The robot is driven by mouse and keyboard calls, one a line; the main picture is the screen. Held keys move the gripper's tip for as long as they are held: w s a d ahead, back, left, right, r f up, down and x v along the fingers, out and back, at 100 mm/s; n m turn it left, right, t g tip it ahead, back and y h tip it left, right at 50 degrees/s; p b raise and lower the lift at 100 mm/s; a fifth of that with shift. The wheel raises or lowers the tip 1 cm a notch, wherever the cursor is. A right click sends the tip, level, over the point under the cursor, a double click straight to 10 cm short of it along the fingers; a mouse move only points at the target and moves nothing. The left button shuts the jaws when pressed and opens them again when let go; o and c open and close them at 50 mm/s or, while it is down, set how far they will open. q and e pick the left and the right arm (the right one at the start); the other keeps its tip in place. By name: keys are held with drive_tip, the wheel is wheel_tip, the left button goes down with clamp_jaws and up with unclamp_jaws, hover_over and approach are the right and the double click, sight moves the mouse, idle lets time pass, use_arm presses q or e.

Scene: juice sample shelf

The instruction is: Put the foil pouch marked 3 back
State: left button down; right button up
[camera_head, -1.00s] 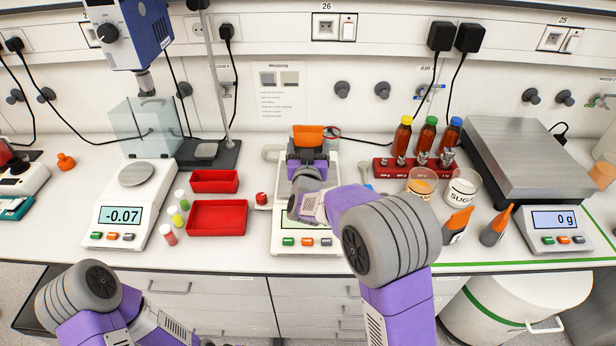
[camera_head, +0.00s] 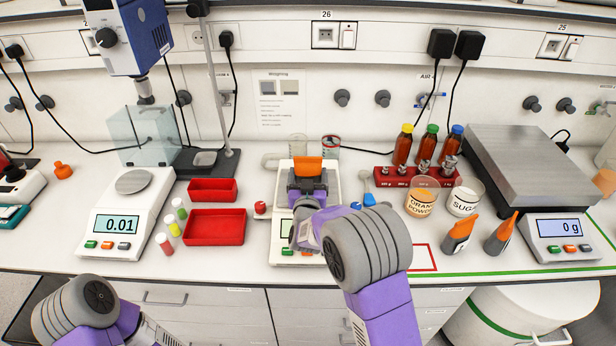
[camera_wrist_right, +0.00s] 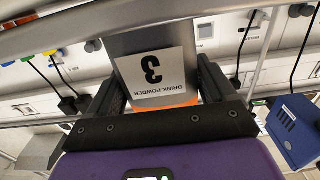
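My right gripper (camera_head: 307,178) is shut on the foil pouch marked 3. In the right wrist view the pouch's silver body (camera_wrist_right: 155,65) sits between the two dark fingers, with a white label reading "DRINK POWDER 3" upside down. In the head view only its orange part (camera_head: 307,166) shows above the gripper; the rest is hidden. The gripper appears over the middle balance (camera_head: 285,240); whether the pouch touches it I cannot tell. A red-outlined rectangle (camera_head: 425,257) on the bench is partly hidden by my right arm. My left gripper is out of view.
Two grey pouches with orange tops (camera_head: 458,232) (camera_head: 500,233) stand right of the red outline. Cups of orange powder (camera_head: 421,198) and sugar (camera_head: 464,198) stand behind them, near a red bottle rack (camera_head: 390,175). A large scale (camera_head: 530,165) is at right, red trays (camera_head: 214,227) at left.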

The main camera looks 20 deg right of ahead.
drive_tip(key=shift+o, duration=1.3)
